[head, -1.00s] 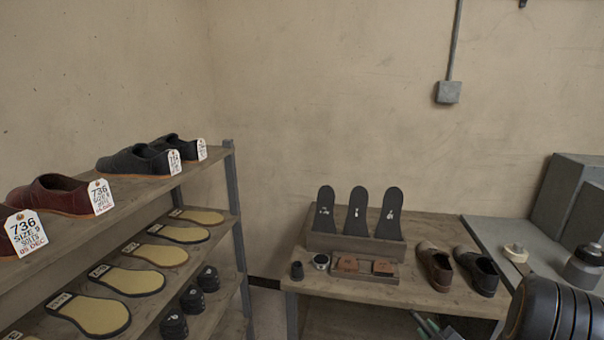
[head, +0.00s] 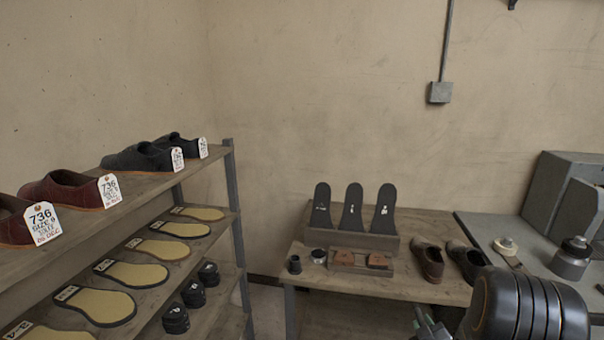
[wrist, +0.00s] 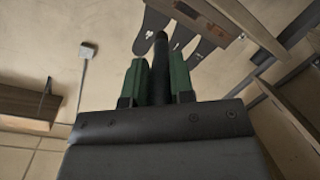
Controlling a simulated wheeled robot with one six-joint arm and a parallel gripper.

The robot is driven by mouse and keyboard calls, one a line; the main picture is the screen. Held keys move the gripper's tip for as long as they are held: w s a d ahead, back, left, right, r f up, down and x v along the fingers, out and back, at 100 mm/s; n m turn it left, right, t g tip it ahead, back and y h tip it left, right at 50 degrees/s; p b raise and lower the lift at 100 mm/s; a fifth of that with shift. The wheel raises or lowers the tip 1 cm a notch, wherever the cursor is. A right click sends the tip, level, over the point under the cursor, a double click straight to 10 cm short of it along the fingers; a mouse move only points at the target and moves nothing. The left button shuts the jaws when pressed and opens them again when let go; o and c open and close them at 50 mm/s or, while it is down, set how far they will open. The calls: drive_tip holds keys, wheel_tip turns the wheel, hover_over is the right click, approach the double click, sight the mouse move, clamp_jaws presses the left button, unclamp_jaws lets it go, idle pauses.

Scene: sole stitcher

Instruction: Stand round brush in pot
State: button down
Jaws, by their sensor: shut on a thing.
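My gripper (wrist: 158,72) has green fingers shut on a thin dark rod (wrist: 161,44), which looks like the round brush. It points away from the palm, and its bristles cannot be made out. In the head view my gripper (head: 428,322) shows at the bottom edge, partly cut off, and the brush cannot be picked out. A small dark cup (head: 294,265) stands upright at the left of the wooden table. A grey pot with a black top (head: 572,258) stands on the right bench. I cannot tell which is the task's pot. My gripper is apart from both.
The wooden table (head: 440,292) also holds a small light-topped tin (head: 319,257), a tray with brown blocks (head: 345,258), upright dark soles (head: 352,208) and a pair of shoes (head: 430,262). A shelf rack (head: 229,190) with shoes and soles stands left. A pale round tool (head: 508,247) lies on the right bench.

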drive_tip(key=a+f+n+y, duration=0.1)
drive_tip(key=a+f, duration=0.2)
drive_tip(key=a, duration=0.5)
drive_tip(key=a+f+y, duration=0.1)
drive_tip(key=a+f, duration=0.3)
drive_tip(key=a, duration=0.4)
drive_tip(key=shift+w+a+n, duration=0.2)
drive_tip(key=shift+w+n, duration=0.15)
drive_tip(key=shift+n, duration=0.05)
